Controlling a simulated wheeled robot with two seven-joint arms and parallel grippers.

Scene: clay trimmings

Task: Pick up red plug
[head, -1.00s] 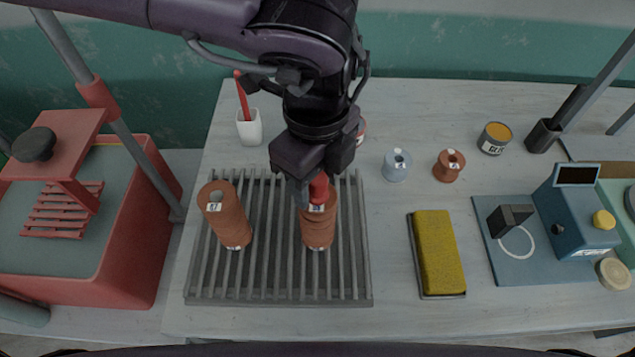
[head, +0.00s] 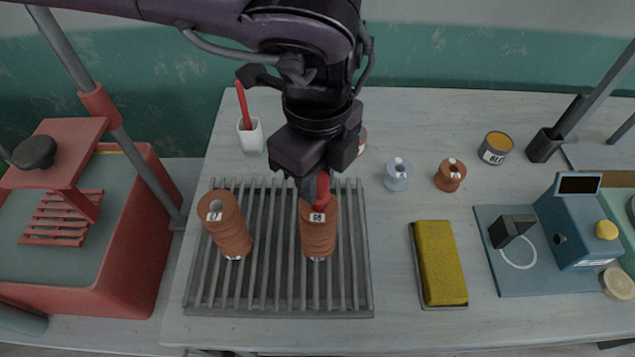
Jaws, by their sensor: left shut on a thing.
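The red plug (head: 322,190) stands at the top of the right-hand brown ribbed clay piece (head: 319,236) on the grey slatted rack. My left gripper (head: 314,186) comes down from above and is shut on the red plug. The fingers hide part of the plug, and I cannot tell whether its lower end is still inside the clay piece. My right gripper is not in view.
A second brown ribbed piece (head: 226,226) stands tilted on the slatted rack (head: 275,290). A white cup (head: 251,138) with a red stick, two small spools, a yellow sponge (head: 440,262) and a blue device (head: 578,238) are nearby. A red basin (head: 120,270) is at left.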

